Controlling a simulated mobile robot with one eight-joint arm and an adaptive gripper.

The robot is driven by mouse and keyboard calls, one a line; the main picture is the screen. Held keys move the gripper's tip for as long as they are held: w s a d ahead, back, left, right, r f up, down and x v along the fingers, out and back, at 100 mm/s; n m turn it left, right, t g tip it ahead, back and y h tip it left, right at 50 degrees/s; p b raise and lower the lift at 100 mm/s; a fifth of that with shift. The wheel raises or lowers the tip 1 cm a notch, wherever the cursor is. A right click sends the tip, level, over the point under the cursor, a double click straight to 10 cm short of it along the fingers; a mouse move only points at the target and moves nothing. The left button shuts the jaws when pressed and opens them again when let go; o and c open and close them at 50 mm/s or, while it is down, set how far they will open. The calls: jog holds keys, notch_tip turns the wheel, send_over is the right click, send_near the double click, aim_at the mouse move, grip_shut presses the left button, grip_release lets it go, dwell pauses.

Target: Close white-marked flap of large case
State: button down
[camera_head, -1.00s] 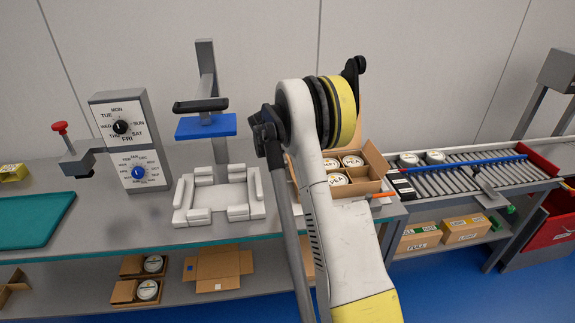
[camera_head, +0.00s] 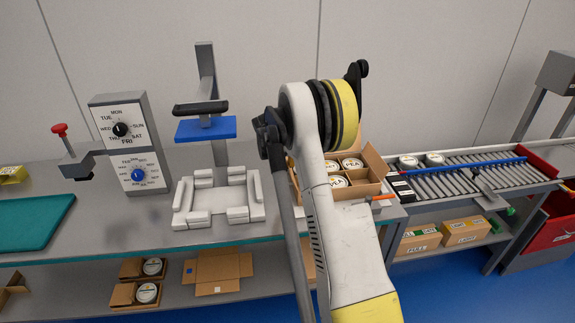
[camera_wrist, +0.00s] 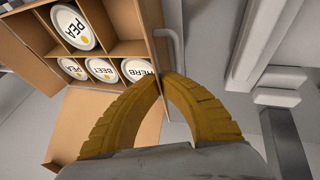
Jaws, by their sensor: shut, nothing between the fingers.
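The large case (camera_head: 368,192) is an open cardboard box with dividers and several round white tubs, partly hidden behind my arm in the head view. It also shows in the wrist view (camera_wrist: 128,48), with tubs marked PEA, BEET and HERB. One flap (camera_wrist: 98,118) spreads below the tubs and another (camera_wrist: 28,48) stands out at the left. A flap (camera_head: 375,160) is raised at the case's right side in the head view. I cannot make out a white mark on any flap. My gripper (camera_wrist: 166,77) is shut and empty, its yellow fingertips close beside the case wall; contact is unclear.
A white segmented fixture (camera_head: 213,200) stands left of the case, below a press with a blue plate (camera_head: 205,128). A roller conveyor (camera_head: 460,175) with tubs lies to the right. A dial panel (camera_head: 130,145) stands further left. Small cartons (camera_head: 140,290) are on the lower shelf.

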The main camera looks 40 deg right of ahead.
jog(key=d+y, duration=0.1)
jog(key=s+t+y, duration=0.1)
jog(key=shift+d+r+m+t+y, duration=0.15)
jog(key=shift+d+m+t+y, duration=0.15)
jog(key=shift+d+y, duration=0.1)
jog(key=y, duration=0.1)
jog(key=d+t+y, duration=0.1)
jog(key=s+m+t+y+b, duration=0.1)
jog(key=shift+d+f+y, duration=0.3)
jog(key=shift+d+y, duration=0.05)
jog(key=shift+y, duration=0.05)
jog(key=t+y+b, duration=0.1)
jog(key=d+f+t+y+b, duration=0.1)
jog(key=s+m+t+y+b, duration=0.1)
jog(key=shift+d+f, duration=0.2)
jog(key=shift+d, duration=0.05)
jog(key=y+b, duration=0.1)
jog(key=f+t+y+b, duration=0.1)
jog(key=shift+s+d+m+t+y, duration=0.2)
jog(key=shift+d+m+t+y, duration=0.1)
jog(key=shift+s+d+f+t+y+b, duration=0.2)
jog(key=shift+t+y+b, duration=0.3)
jog(key=shift+b, duration=0.4)
jog(key=shift+w+a+m, duration=0.1)
jog(key=shift+m, duration=0.2)
jog(key=c, duration=1.7)
grip_release()
